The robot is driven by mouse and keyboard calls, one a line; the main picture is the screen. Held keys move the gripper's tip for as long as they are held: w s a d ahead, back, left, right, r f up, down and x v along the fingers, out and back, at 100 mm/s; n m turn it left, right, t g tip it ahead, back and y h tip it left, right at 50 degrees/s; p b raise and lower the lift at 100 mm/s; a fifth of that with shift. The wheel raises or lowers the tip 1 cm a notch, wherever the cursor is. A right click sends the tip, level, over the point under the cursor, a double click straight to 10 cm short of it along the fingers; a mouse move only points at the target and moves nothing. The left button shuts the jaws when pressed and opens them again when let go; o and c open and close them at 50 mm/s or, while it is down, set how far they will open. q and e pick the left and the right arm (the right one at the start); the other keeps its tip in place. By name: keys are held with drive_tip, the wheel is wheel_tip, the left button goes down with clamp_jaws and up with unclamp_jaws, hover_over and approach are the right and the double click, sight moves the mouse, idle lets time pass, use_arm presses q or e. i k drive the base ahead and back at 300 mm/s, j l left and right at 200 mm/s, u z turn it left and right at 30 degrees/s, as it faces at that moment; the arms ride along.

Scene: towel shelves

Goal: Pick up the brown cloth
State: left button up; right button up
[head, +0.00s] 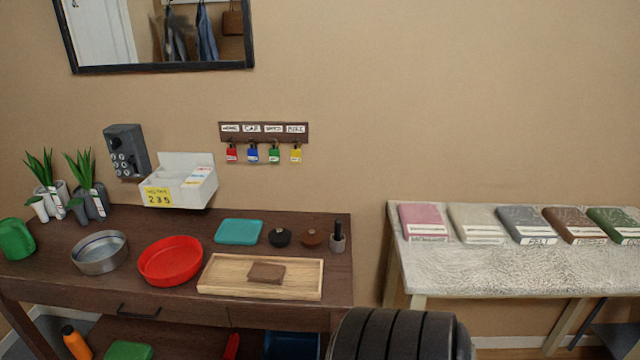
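A folded brown cloth (573,224) lies on the pale table at the right, with a white label strip along its front edge. It sits in a row between a grey folded cloth (525,223) and a green folded cloth (615,223). A pink cloth (423,221) and a cream cloth (475,222) lie further left in the row. A small flat brown piece (266,273) also lies in the wooden tray on the dark table; I cannot tell its material. Neither of my grippers shows in the head view.
The pale table (450,285) has clear room in front of the cloths. The dark table (180,280) holds the wooden tray (222,284), a red dish (170,261), a metal bowl (99,252), a teal item (239,231) and plants. A gap separates the tables.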

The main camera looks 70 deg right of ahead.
sight(260, 272)
drive_tip(key=z, duration=1.8)
